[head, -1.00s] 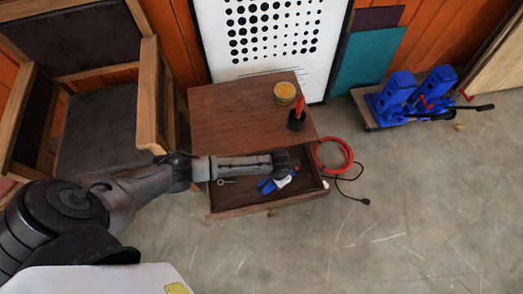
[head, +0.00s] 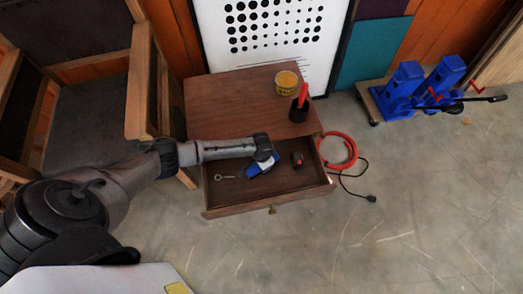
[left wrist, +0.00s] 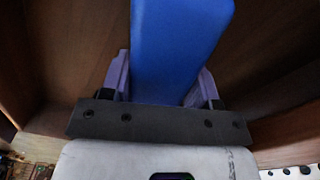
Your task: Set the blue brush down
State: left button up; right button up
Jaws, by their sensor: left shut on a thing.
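The blue brush (left wrist: 180,40) fills the middle of the left wrist view, between the two purplish fingers of my left gripper (left wrist: 162,82). The gripper is shut on it. In the head view, my left gripper (head: 264,162) hangs over the open drawer (head: 240,206) of the brown cabinet, with blue showing at it. The brush is partly hidden there by the gripper. I cannot tell whether the brush touches the drawer floor. My right gripper is in neither view.
In the drawer are a small metal piece (head: 224,177) at left and a small dark-and-red item (head: 297,159) at right. On the cabinet top (head: 225,100) stand a yellow tin (head: 287,82) and a dark cup (head: 299,112) with a red handle. A red hose (head: 349,150) lies to the right.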

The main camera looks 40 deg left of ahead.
pick_arm(q)
jog(key=shift+f, duration=0.65)
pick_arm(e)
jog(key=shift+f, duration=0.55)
pick_arm(q)
jog(key=shift+f, duration=0.1)
jog(key=o, duration=1.1)
notch_tip(320, 180, up, 12)
jog(key=p, duration=0.6)
jog(key=shift+p, duration=0.4)
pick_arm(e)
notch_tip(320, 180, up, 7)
